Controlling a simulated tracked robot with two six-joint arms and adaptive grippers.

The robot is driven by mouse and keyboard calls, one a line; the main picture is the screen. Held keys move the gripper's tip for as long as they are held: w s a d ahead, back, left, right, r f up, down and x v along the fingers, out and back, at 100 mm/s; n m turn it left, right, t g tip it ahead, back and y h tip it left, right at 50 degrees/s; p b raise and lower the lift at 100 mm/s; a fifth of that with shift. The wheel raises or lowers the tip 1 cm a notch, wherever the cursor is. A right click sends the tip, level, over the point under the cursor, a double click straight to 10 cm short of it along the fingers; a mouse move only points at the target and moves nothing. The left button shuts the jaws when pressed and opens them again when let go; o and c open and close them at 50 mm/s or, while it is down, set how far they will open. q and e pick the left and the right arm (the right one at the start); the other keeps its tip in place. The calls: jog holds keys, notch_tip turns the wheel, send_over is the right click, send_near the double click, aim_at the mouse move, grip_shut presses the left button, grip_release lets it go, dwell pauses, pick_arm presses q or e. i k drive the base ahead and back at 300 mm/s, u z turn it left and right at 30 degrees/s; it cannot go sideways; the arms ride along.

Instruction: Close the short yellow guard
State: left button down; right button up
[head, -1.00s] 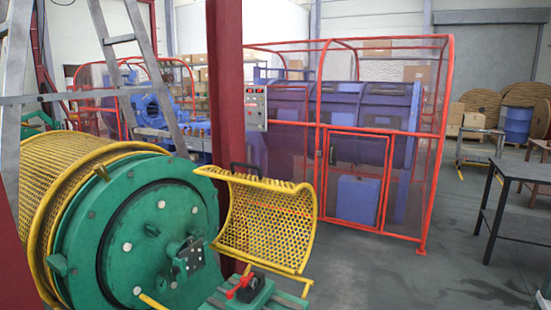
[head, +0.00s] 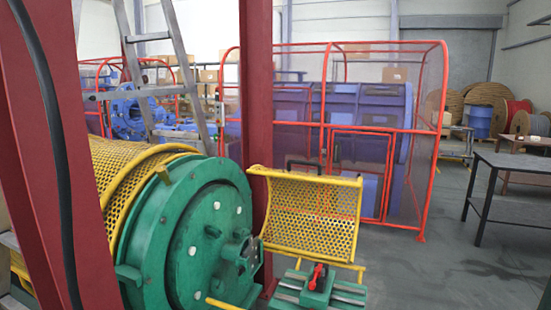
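The short yellow guard (head: 308,213) is a curved perforated yellow panel with a tubular frame, in the middle of the head view. It stands swung up beside the green round end plate (head: 205,235), with a dark handle (head: 304,166) at its top edge. Below it is a green block with a red lever (head: 317,279) on a slotted base. A longer yellow mesh guard (head: 130,185) curves over the drum to the left of the end plate. Neither of my grippers shows in the head view.
A dark red post (head: 257,120) rises behind the short guard, and another red beam (head: 60,180) with a black cable stands close at left. An aluminium ladder (head: 170,90) leans behind. A red-framed mesh cage (head: 425,150) stands at the back. A dark table (head: 520,172) is at right, with clear floor before it.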

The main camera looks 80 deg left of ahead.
aim_at(326, 180)
jog(key=u, duration=0.15)
jog(key=i, duration=0.1)
jog(key=u, duration=1.65)
jog(key=i, duration=0.9)
jog(key=z, duration=0.2)
jog(key=k, duration=0.75)
jog(key=u, duration=0.25)
jog(key=i, duration=0.75)
jog(key=z, duration=0.1)
